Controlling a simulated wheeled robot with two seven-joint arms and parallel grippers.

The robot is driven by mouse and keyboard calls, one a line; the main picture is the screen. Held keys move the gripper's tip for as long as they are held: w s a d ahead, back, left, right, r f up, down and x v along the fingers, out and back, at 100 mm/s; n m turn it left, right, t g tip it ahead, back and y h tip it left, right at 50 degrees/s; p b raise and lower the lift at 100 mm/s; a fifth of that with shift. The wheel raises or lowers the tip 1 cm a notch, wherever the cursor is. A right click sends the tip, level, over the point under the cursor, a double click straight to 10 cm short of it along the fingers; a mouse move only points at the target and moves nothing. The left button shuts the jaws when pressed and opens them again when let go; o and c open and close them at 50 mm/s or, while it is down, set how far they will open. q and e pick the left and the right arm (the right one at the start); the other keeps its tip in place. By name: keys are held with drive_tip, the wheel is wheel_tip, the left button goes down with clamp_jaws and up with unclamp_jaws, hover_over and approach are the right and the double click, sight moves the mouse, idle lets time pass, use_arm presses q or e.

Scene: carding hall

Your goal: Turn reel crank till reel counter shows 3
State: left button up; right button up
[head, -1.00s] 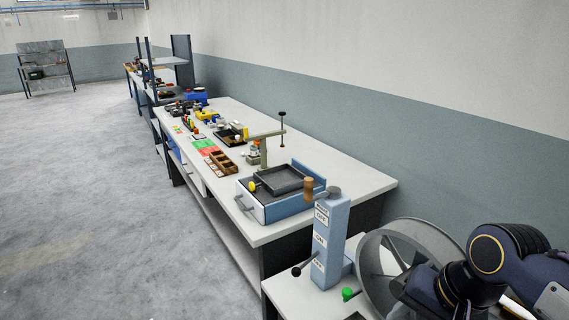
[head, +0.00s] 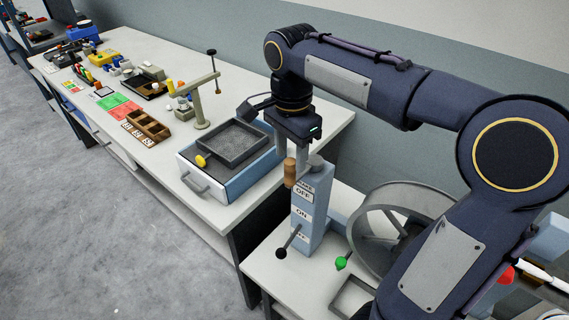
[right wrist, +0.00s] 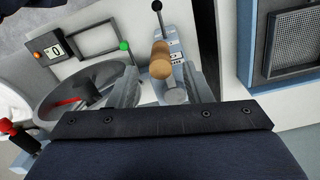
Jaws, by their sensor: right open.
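The reel crank is a wooden handle (head: 290,172) on a grey arm at the top of a blue post (head: 312,215). In the right wrist view the handle (right wrist: 160,60) shows between the fingers, apart from them as far as I can tell. My right gripper (head: 291,155) is open, pointing down right above the crank; its fingers also show in the right wrist view (right wrist: 163,80). The grey reel drum (head: 365,225) stands right of the post, partly hidden by my right arm. The reel counter (right wrist: 55,50) reads 0. My left gripper is not in view.
A green knob (head: 341,263) sits by the drum. A blue box with a dark tray (head: 232,145) stands on the long bench behind. A red knob (right wrist: 8,127) is at the wrist view's left.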

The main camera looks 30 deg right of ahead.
drive_tip(key=shift+f, duration=2.65)
clamp_jaws()
